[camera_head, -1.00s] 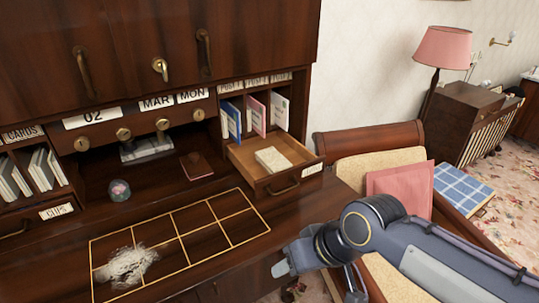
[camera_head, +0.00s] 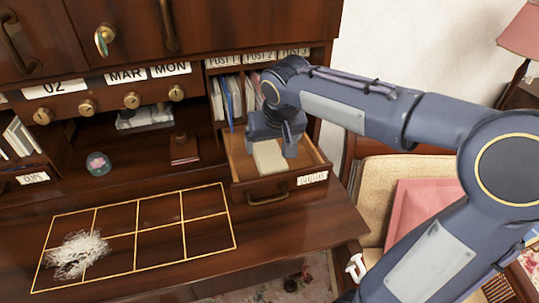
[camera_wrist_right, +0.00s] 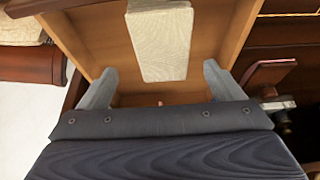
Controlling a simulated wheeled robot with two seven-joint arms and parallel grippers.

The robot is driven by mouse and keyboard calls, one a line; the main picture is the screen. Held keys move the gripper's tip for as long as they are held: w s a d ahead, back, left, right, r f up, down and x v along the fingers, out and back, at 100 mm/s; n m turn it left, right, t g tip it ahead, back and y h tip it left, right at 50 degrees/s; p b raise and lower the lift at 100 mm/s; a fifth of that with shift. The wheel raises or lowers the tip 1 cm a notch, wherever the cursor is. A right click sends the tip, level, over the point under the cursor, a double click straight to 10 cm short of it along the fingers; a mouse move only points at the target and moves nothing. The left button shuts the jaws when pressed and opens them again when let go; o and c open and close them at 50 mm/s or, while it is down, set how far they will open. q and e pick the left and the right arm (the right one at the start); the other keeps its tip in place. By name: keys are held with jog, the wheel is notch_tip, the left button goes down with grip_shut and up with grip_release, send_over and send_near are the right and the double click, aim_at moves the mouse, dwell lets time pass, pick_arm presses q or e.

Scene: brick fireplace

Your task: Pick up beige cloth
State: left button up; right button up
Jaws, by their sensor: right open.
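The beige cloth (camera_head: 269,157) is a folded flat block lying in the open drawer (camera_head: 264,190) at the right of the desk. My right gripper (camera_head: 272,150) is over the drawer, above the cloth, and hides part of it. In the right wrist view the cloth (camera_wrist_right: 159,40) lies ahead of the gripper (camera_wrist_right: 158,85), centred between its two spread fingers. The fingers are open with nothing between them. My left gripper is not in view.
Envelopes (camera_head: 231,100) stand in the slots above the drawer. A red-brown box (camera_head: 184,149) and a glass paperweight (camera_head: 98,163) sit on the desk to the left. White shreds (camera_head: 77,254) lie on the gold grid. A chair with a pink cushion (camera_head: 418,208) stands at right.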

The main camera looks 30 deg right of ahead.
aim_at(269, 154)
jog(key=x, duration=0.5)
jog(key=shift+s+a+f+p, duration=0.2)
jog(key=shift+s+f+p, duration=0.05)
jog(key=shift+f+p, duration=0.1)
jog(key=c, duration=1.1)
jog(key=shift+o, duration=0.2)
jog(key=shift+r, duration=0.2)
jog(key=shift+r, duration=0.25)
notch_tip(269, 154, up, 2)
jog(key=shift+r, duration=0.15)
jog(key=s+a+r+b, duration=0.2)
jog(key=s+a+r, duration=0.7)
jog(key=a+r, duration=0.1)
jog(key=shift+a, duration=0.35)
